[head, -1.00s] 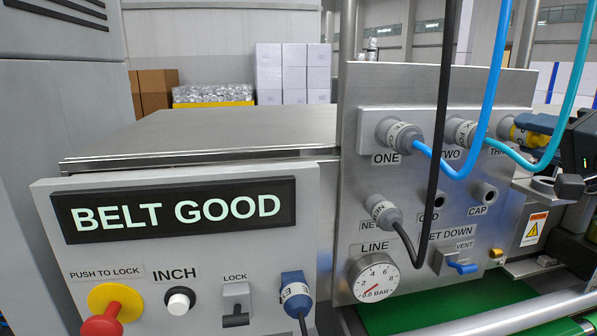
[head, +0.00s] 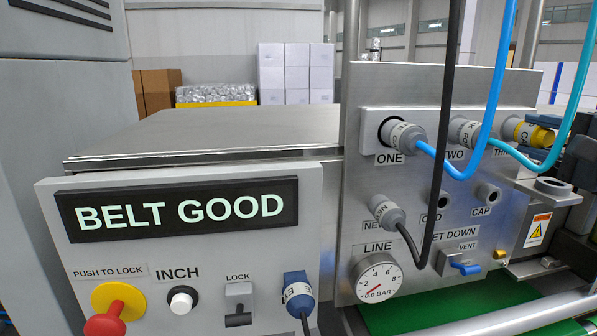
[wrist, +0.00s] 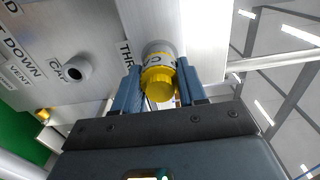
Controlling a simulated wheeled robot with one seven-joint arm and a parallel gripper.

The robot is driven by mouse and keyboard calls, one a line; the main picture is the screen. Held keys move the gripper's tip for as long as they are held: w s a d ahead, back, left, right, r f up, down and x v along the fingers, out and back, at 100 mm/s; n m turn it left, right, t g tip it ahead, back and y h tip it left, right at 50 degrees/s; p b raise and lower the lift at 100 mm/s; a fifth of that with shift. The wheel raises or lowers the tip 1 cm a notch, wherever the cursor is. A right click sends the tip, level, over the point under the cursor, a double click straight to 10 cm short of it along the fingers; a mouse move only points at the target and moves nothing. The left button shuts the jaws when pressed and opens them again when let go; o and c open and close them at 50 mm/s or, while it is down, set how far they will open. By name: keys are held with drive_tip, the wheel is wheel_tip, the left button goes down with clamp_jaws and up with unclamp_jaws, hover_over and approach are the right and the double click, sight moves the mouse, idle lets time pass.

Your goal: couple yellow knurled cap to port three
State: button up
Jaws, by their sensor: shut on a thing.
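The yellow knurled cap (head: 536,135) is at the upper right of the steel panel, above the partly hidden label for port three. Its lettered grey-white collar faces the panel and its yellow end points away. In the wrist view the cap (wrist: 158,84) sits between the two blue fingers of my gripper (wrist: 157,88), which is shut on it. Port three itself is hidden behind the cap, so I cannot tell how far the cap is seated. In the head view my gripper shows only partly at the right edge.
Ports one (head: 402,137) and two (head: 465,131) carry grey connectors with blue and teal hoses. The teal hose (head: 560,130) hangs in front of the cap. A black hose (head: 447,110) crosses the panel. A grey bracket with a ring (head: 553,186) stands below the cap.

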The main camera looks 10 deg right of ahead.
drive_tip(key=o, duration=1.3)
drive_tip(key=s, duration=0.9)
drive_tip(key=shift+d, duration=0.1)
